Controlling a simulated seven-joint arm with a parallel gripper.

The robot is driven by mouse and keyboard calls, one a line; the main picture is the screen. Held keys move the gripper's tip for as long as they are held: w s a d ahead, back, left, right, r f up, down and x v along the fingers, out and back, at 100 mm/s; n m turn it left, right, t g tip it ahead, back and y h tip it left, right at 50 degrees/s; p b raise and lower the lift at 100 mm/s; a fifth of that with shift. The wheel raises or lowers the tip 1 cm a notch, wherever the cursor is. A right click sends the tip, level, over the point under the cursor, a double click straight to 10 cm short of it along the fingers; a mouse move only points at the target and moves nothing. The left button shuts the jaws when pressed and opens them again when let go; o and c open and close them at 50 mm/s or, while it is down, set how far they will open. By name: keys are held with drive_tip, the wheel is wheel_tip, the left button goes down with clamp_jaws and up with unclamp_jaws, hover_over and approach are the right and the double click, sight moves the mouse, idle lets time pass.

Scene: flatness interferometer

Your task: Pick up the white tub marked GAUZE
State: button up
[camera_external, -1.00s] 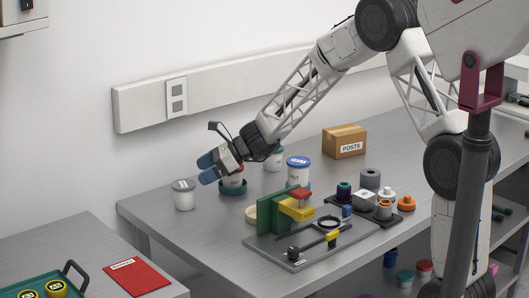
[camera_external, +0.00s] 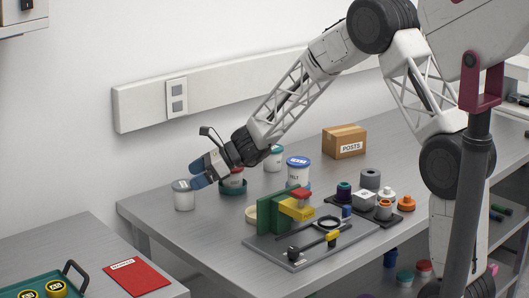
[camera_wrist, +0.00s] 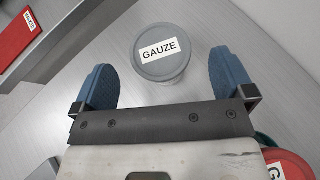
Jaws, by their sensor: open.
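The white tub marked GAUZE (camera_wrist: 163,62) has a grey lid with a white label and stands upright on the bench. In the external view the tub (camera_external: 184,198) is near the bench's left end. My gripper (camera_wrist: 166,80) is open, with one blue finger on each side of the tub in the wrist view and the tub a little ahead. In the external view my gripper (camera_external: 196,176) is just beside the tub's upper right. I cannot tell whether a finger touches it.
A red-lidded tub (camera_wrist: 288,168) in a green ring sits close behind my gripper. A teal-lidded tub (camera_external: 274,158) and a blue-lidded tub (camera_external: 298,170) stand further right. The interferometer fixture (camera_external: 295,240) fills the bench front. The wall is behind.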

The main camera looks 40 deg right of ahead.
sight(183, 183)
drive_tip(key=x, duration=0.3)
drive_tip(key=shift+f, duration=0.35)
drive_tip(key=shift+x, duration=0.8)
drive_tip(key=shift+r, duration=0.1)
drive_tip(key=shift+c, duration=0.5)
drive_tip(key=c, duration=0.8)
drive_tip(key=shift+o, duration=0.2)
drive_tip(key=shift+r, duration=0.15)
drive_tip(key=shift+r, duration=0.55)
wheel_tip(183, 183, up, 2)
drive_tip(key=shift+r, duration=0.1)
drive_tip(key=s+d+r, duration=0.1)
drive_tip(key=s+d, duration=0.1)
drive_tip(key=s, duration=1.3)
drive_tip(key=shift+s+d+r, duration=0.15)
drive_tip(key=shift+s+d, duration=0.2)
drive_tip(key=shift+s, duration=0.05)
